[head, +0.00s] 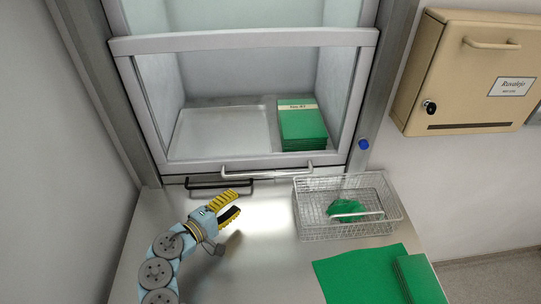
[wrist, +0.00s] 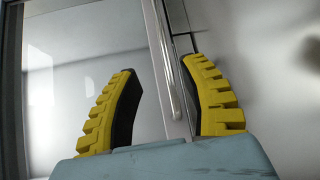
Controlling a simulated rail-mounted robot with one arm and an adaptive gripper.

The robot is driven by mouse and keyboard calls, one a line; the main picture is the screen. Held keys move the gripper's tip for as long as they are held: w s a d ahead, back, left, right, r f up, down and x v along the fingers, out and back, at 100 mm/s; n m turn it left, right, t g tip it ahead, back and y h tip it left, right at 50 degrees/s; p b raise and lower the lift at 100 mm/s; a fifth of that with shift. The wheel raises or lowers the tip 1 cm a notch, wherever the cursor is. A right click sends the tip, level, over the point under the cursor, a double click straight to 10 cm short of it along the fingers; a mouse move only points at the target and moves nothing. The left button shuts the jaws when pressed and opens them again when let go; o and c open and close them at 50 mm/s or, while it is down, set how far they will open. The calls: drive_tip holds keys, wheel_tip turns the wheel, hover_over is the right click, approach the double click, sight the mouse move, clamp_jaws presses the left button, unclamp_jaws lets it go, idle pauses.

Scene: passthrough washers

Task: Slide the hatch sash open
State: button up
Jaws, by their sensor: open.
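The hatch sash (head: 245,41) is a grey-framed glass panel. It is down, with its bottom rail near the sill at the counter. A silver bar handle (head: 266,171) runs along its bottom rail. In the wrist view the silver handle (wrist: 170,85) appears between the fingers, further off, with the glass to its left. My gripper (head: 238,203) is open and empty over the counter, in front of the sash and left of the silver handle's middle. Its yellow-ribbed fingers also show in the wrist view (wrist: 160,66). I see no contact with the handle.
A dark bar handle (head: 219,184) lies just below the sash, close to my gripper. A wire basket (head: 310,228) with a green item stands to the right. Green cloths (head: 360,277) lie at front right. Behind the glass are a tray (head: 222,130) and a green stack (head: 302,124).

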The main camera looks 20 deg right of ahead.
sight(270, 176)
drive_tip(key=shift+w+d, duration=0.4)
drive_tip(key=p+x, duration=0.2)
drive_tip(key=x, duration=1)
drive_tip(key=shift+s, duration=0.2)
drive_tip(key=shift+p+x, duration=0.3)
drive_tip(key=shift+x, duration=2.15)
drive_tip(key=shift+f, duration=0.1)
clamp_jaws()
